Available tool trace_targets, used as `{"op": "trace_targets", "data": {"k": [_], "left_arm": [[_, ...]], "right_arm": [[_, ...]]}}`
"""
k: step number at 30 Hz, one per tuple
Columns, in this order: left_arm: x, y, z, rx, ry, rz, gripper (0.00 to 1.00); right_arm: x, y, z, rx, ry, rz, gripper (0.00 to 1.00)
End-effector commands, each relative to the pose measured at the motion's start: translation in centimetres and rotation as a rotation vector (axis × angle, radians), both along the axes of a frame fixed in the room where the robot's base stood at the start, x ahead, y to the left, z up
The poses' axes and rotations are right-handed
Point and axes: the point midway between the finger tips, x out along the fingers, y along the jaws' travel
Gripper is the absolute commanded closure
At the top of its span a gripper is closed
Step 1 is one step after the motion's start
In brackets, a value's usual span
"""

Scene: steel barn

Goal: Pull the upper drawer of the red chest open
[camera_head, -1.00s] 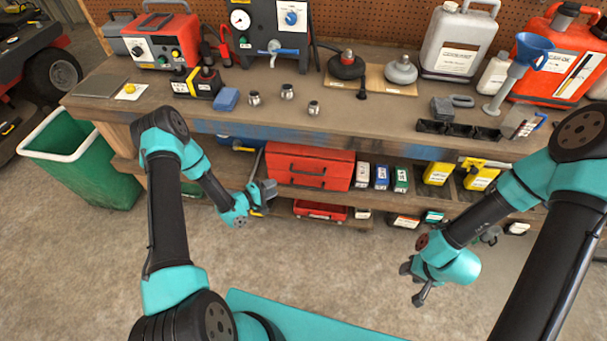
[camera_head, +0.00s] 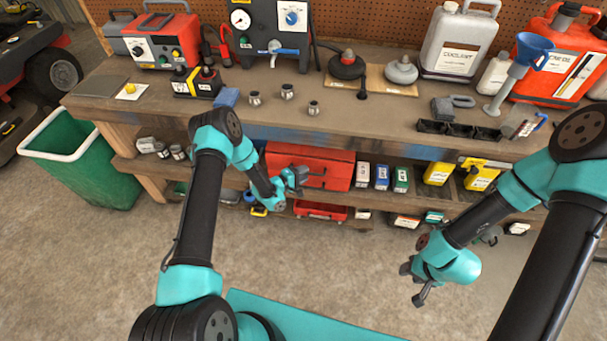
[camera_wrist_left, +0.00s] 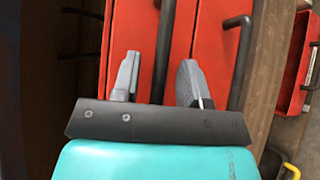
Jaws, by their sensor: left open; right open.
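The red chest (camera_head: 335,169) stands on the shelf under the bench, its left part hidden by my left arm. In the left wrist view its front (camera_wrist_left: 180,30) appears turned sideways, with two black bar handles. My left gripper (camera_head: 297,177) is open in front of the chest. In the left wrist view its fingers (camera_wrist_left: 158,75) lie on either side of the upper drawer's handle (camera_wrist_left: 157,45); I cannot tell how deep they reach. The lower drawer's handle (camera_wrist_left: 241,50) is right of both fingers. Both drawers look shut. My right gripper (camera_head: 412,283) is open and empty, right of the chest.
Small boxes (camera_head: 381,177) stand right of the chest on the same shelf. A red tray (camera_head: 320,211) sits below it. The workbench top (camera_head: 380,112) overhangs the chest. A green bin (camera_head: 85,165) is at the left. The floor in front is clear.

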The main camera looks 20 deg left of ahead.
Motion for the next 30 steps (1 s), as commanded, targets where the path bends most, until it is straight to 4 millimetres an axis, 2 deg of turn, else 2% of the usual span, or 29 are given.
{"op": "trace_targets", "data": {"k": [9, 21, 30], "left_arm": [[0.17, -0.14, -0.05, 0.000, 0.000, 0.000, 0.60], [0.16, -0.12, -0.04, 0.000, 0.000, 0.000, 0.98], [0.15, -0.11, -0.04, 0.000, 0.000, 0.000, 1.00]], "right_arm": [[0.00, 0.00, 0.00, 0.000, 0.000, 0.000, 0.57], [0.00, 0.00, 0.00, 0.000, 0.000, 0.000, 0.57], [0.00, 0.00, 0.00, 0.000, 0.000, 0.000, 0.57]]}}
